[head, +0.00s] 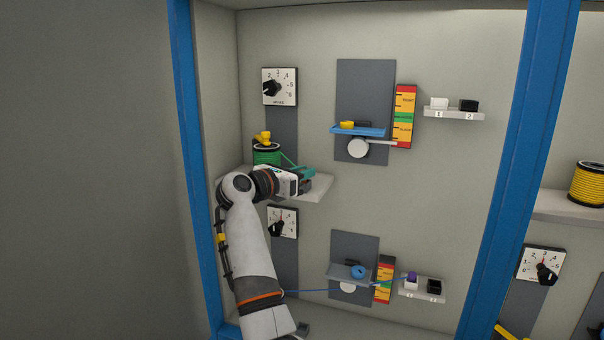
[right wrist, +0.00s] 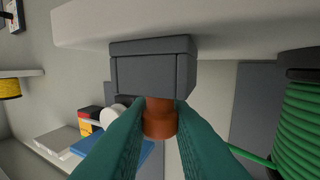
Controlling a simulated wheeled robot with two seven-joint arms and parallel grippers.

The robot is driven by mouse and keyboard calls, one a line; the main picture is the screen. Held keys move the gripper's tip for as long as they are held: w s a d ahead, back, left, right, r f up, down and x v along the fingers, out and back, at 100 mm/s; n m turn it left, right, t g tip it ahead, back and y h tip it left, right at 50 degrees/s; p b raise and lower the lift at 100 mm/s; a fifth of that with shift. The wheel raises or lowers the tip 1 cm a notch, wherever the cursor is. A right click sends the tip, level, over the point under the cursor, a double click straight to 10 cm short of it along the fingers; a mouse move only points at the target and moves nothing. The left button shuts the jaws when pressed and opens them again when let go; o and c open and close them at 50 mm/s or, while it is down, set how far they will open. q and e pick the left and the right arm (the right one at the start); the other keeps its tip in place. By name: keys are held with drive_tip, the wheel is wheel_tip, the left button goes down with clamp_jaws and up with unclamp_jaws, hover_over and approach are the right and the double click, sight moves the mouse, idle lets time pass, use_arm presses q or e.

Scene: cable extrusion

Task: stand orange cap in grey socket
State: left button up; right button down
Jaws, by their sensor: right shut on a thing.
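My right gripper (head: 304,173) is over the small light shelf (head: 321,186) at the left of the cabinet. In the right wrist view, which is upside down, its green fingers (right wrist: 162,115) are shut on the orange cap (right wrist: 159,122). The cap is in line with the grey socket (right wrist: 152,72), a block standing on the shelf. The cap's end meets the socket's face with no visible gap; how deep it sits is hidden. In the head view the gripper hides the cap, and I cannot make out the socket clearly. My left gripper is not in view.
A green spool (head: 266,156) stands on the same shelf, close left of my gripper, with a green strand running from it. A blue tray (head: 370,132) and a red-yellow-green scale (head: 404,117) are to the right. Blue posts (head: 522,150) frame the cabinet.

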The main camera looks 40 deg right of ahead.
drive_tip(key=shift+f+b, duration=0.3)
drive_tip(key=shift+b, duration=0.2)
idle(0.3)
drive_tip(key=c, duration=1.2)
unclamp_jaws()
drive_tip(key=shift+c, duration=0.2)
drive_tip(key=shift+a, duration=0.1)
drive_tip(key=s+a+b, duration=0.1)
drive_tip(key=a+b, duration=0.4)
drive_tip(key=a, duration=0.7)
drive_tip(key=shift+r, duration=0.3)
drive_tip(key=shift+o, duration=0.2)
drive_tip(key=shift+d, duration=0.1)
